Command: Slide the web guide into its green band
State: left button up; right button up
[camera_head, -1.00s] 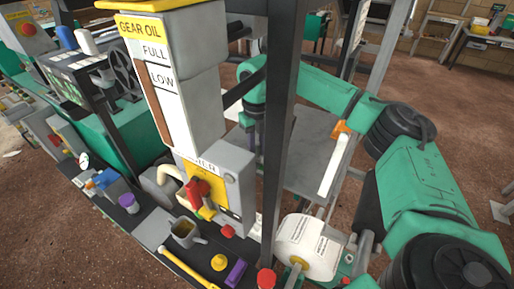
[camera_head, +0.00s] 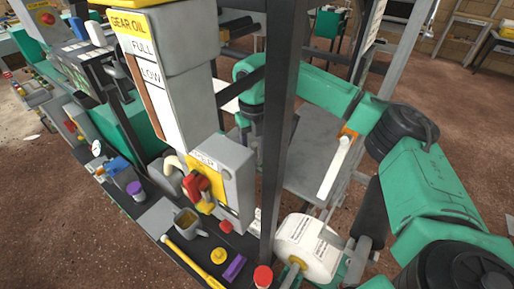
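My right arm comes in from the right and reaches left behind a dark upright post. Its wrist bends down, and my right gripper (camera_head: 246,130) is small, dark and partly hidden between the gear oil gauge and the post. I cannot see its fingertips clearly or tell whether it holds anything. A white bar with an orange end (camera_head: 338,160) stands slanted to the right of the post; I cannot tell whether it is the web guide. I cannot make out a green band. My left gripper is not in view.
A gear oil gauge (camera_head: 170,80) and a grey box with a red handle (camera_head: 220,185) stand in front. A white paper roll (camera_head: 308,247) sits at the lower right. The dark post (camera_head: 279,120) splits the view. A mug (camera_head: 188,222) stands on the near ledge.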

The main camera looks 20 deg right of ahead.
aim_at(255, 145)
jog(key=shift+w+d, duration=0.1)
jog(key=shift+d, duration=0.1)
notch_tip(255, 145, up, 7)
jog(key=shift+f+b, duration=0.1)
jog(key=shift+b, duration=0.7)
jog(key=shift+r, duration=0.3)
